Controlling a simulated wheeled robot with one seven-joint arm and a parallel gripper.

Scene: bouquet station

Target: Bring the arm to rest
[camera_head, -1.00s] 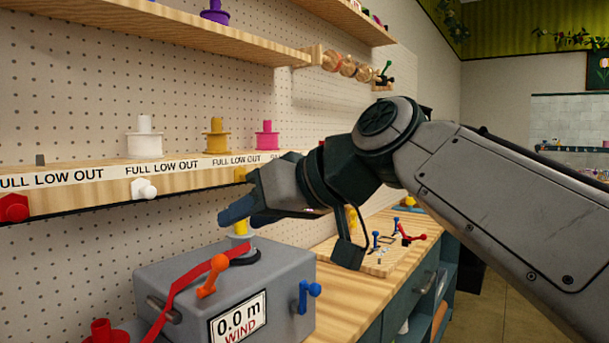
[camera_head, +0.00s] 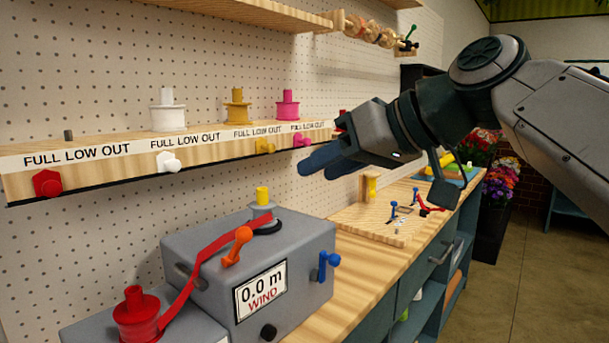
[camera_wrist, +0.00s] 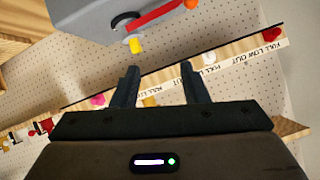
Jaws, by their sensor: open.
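My gripper (camera_head: 332,158) is raised above the bench, to the right of and higher than the grey winding machine (camera_head: 185,247). In the wrist view its two dark fingers (camera_wrist: 160,85) stand apart with nothing between them. In the head view the fingers look blue and point left toward the pegboard, in front of the right end of the labelled shelf. My arm reaches in from the right edge. The grey machine reads "0.0 m WIND" and has an orange lever (camera_head: 237,246), a blue lever (camera_head: 326,265) and a red ribbon across its top.
The labelled shelf (camera_head: 100,157) carries white, yellow and pink spools, with coloured knobs on its front. A red spool (camera_head: 136,314) stands beside the machine. A wooden board (camera_head: 380,225) with small levers lies on the bench behind. Flowers (camera_head: 500,175) and open floor are at the right.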

